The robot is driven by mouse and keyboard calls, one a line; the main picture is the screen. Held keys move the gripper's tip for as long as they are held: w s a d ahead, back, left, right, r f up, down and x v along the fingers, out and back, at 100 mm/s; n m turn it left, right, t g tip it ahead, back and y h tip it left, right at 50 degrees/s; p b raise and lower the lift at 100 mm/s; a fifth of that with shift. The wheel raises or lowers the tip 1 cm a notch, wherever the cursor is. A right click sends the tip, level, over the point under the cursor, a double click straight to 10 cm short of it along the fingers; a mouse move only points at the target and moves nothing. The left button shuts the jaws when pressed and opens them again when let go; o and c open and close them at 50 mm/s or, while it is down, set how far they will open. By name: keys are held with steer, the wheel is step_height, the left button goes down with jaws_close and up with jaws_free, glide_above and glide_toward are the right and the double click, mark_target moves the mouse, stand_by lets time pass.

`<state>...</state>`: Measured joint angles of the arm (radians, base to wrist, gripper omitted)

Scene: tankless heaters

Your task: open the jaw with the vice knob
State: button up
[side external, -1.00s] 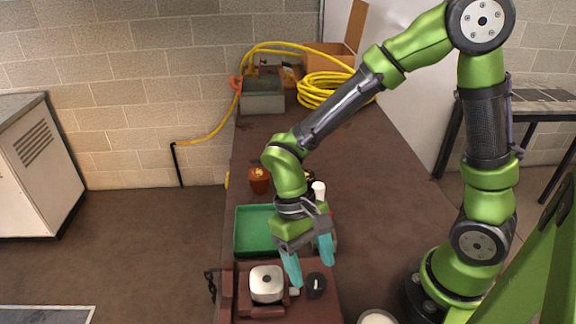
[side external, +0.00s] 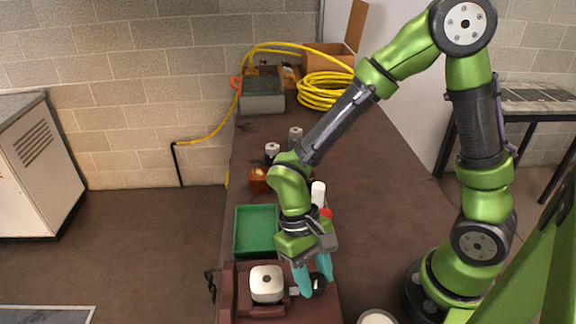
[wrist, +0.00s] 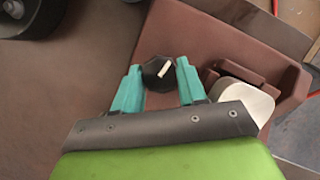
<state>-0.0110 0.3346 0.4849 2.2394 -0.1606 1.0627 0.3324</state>
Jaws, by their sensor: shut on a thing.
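The vice knob (side external: 319,286) is a small black dial with a pale pointer mark, at the right part of the reddish-brown vice (side external: 240,302) at the table's front. In the wrist view, the knob (wrist: 157,74) lies between my two teal fingertips. My gripper (side external: 316,281) points down and is shut on the knob, one finger on each side. A rounded white metal block (side external: 267,283) sits on the vice left of the knob. It also shows in the wrist view (wrist: 243,97), right of my fingers. How far the jaw stands open is unclear.
An empty green tray (side external: 255,231) stands just behind the vice. Behind my wrist are a brown pot (side external: 259,180) and a white bottle (side external: 318,193). A yellow hose coil (side external: 322,88) lies at the back. The table right of the vice is mostly clear.

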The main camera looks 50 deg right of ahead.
steer(key=shift+n, duration=0.4)
steer(key=n+h, duration=0.1)
steer(key=n, duration=0.3)
steer(key=shift+a+h, duration=0.2)
steer(key=shift+h, duration=0.2)
steer(key=n+h, duration=0.1)
steer(key=n, duration=0.1)
steer(key=n+t+h, duration=0.1)
steer(key=n, duration=0.2)
steer(key=shift+s+a, duration=0.1)
steer(key=n+t+h, duration=0.1)
steer(key=n, duration=0.3)
steer(key=shift+n, duration=0.4)
steer(key=n+t, duration=0.1)
steer(key=n, duration=0.1)
steer(key=n+t, duration=0.1)
steer(key=n, duration=0.1)
steer(key=shift+s+a+n+h, duration=0.1)
steer(key=shift+s+n+h, duration=0.1)
steer(key=shift+n+h, duration=0.15)
steer(key=o, duration=1.1)
steer(key=shift+c, duration=0.2)
steer(key=shift+r, duration=0.1)
